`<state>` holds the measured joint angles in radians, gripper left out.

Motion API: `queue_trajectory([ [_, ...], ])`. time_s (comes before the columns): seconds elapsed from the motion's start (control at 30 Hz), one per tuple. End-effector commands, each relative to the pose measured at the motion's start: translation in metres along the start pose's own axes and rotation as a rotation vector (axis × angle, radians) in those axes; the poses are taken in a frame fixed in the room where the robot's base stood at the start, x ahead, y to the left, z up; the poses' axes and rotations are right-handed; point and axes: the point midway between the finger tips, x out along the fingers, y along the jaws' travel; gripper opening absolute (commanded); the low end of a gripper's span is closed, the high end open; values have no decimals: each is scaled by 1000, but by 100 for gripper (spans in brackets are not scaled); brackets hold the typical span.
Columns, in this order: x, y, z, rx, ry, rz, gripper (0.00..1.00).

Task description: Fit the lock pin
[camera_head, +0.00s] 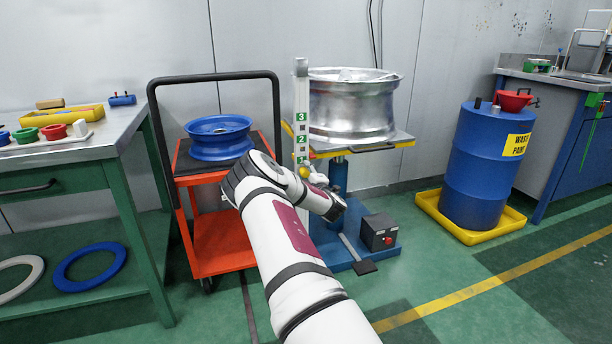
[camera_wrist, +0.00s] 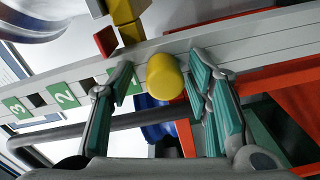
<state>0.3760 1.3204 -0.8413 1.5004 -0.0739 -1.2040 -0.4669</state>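The lift post (camera_head: 301,90) stands upright beside the lift table and carries green labels 3, 2 and 1, with square dark holes showing beside labels in the wrist view (camera_wrist: 240,45). A yellow round knob (camera_wrist: 164,76), apparently the lock pin's head, is at the post just past label 1. It also shows in the head view (camera_head: 304,172). Its shaft is hidden, so I cannot tell how deep it sits. My gripper (camera_wrist: 165,88) is open, with one finger on each side of the knob and small gaps visible. The left finger partly covers label 1.
A silver wheel rim (camera_head: 352,105) rests on the lift table (camera_head: 400,141). A red trolley (camera_head: 222,238) with a blue rim (camera_head: 218,137) stands left of the post. A blue drum (camera_head: 485,165) stands right.

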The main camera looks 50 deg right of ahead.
Motion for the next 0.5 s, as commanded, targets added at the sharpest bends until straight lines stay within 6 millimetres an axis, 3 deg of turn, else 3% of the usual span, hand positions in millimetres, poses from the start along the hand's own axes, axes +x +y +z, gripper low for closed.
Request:
queue_trajectory([
  [0.33,-2,0,0,0,-1,-1,49],
  [0.5,-19,0,0,0,-2,-1,49],
])
